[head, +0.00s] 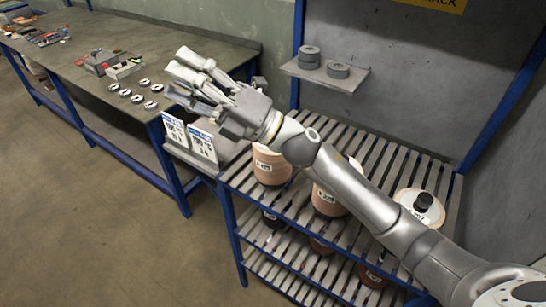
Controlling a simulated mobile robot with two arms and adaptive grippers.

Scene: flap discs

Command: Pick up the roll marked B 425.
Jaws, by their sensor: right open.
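Two upright tan rolls with white labels stand on the slatted top shelf of a blue-framed rack. The left roll (270,168) is beside my forearm, and its label is too small to read surely. The other roll (326,200) is partly hidden by my arm, and its label is also unclear. I cannot tell which one is marked B 425. My right gripper (180,76) is open and looks empty. In the picture it is up and left of the rolls, in front of the workbench edge and apart from both rolls. My left gripper is not in view.
A pale disc (420,207) with a black knob lies at the shelf's right. More rolls sit on the lower shelf (290,258). Two label cards (202,144) stand left of the rolls. A workbench (125,65) holds discs and tools. A small wall shelf (345,82) holds grey discs.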

